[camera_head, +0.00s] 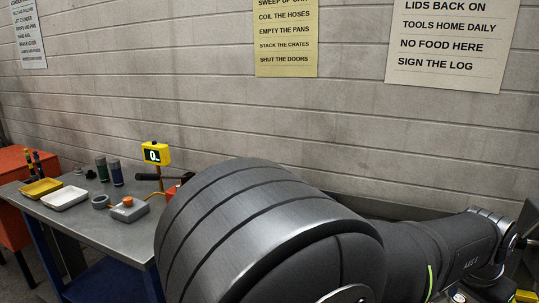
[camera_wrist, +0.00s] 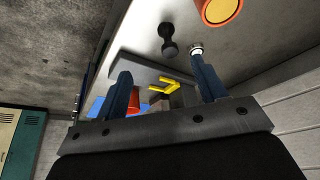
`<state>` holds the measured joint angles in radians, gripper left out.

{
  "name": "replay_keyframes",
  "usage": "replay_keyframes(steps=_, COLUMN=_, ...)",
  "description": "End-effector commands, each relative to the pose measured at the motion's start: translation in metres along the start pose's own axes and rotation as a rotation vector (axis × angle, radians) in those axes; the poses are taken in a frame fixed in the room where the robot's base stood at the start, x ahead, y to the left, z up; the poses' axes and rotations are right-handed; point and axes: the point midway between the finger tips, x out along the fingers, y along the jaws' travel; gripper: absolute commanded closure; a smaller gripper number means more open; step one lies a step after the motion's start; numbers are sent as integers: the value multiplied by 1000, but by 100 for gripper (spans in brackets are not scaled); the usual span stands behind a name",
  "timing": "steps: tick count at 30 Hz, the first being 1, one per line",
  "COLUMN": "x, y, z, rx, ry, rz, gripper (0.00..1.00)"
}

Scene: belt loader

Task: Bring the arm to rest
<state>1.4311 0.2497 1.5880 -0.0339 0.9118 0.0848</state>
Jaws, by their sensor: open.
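My arm (camera_head: 270,230) fills the lower right of the head view, with a large ribbed joint close to the camera and a link reaching to the right edge. The fingers of my gripper are not clearly seen there. In the wrist view my gripper (camera_wrist: 163,85) shows two blue fingers standing wide apart. Nothing is held between them. Beyond the fingers lie a yellow part (camera_wrist: 178,82) and a grey surface, both at a distance.
A block wall (camera_head: 200,90) stands behind. The wrist view shows a dark dumbbell-shaped object (camera_wrist: 168,40) and an orange-rimmed round thing (camera_wrist: 220,10).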

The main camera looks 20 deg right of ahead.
Motion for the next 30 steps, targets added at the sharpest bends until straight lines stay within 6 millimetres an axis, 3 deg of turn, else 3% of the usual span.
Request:
replay_keyframes(steps=6, x=22, y=-33, z=1, rx=-6, ry=-2, rz=-2, gripper=36)
replay_keyframes(steps=12, x=31, y=-46, z=0, rx=-4, ry=-2, rz=-2, gripper=36)
replay_keyframes(steps=25, x=32, y=-48, z=0, rx=-4, ry=0, rz=-2, gripper=36)
replay_keyframes(steps=30, x=24, y=-37, z=0, rx=-1, ry=1, rz=-1, gripper=36)
